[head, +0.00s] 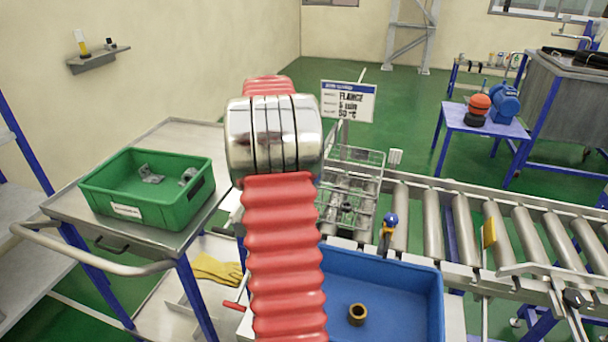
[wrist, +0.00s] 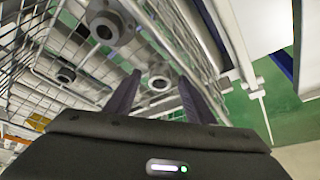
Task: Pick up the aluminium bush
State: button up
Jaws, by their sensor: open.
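In the wrist view my gripper (wrist: 159,76) is open, its two dark fingers reaching down into a wire basket (wrist: 75,45). A small silvery ring-like part (wrist: 158,83) shows between the fingertips and looks like the aluminium bush. I cannot tell whether the fingers are level with it or above it, and no contact shows. My gripper is hidden there.
A blue tray (head: 395,285) holds a bronze-coloured bush (head: 357,314). A green crate (head: 125,207) stands on a trolley at left.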

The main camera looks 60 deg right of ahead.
jog(key=shift+c, duration=0.2)
dwell(0.3)
jog(key=c, duration=1.1)
jog(key=shift+r, duration=0.15)
notch_tip(320, 180, up, 10)
jog(key=shift+f, duration=0.1)
dwell(0.4)
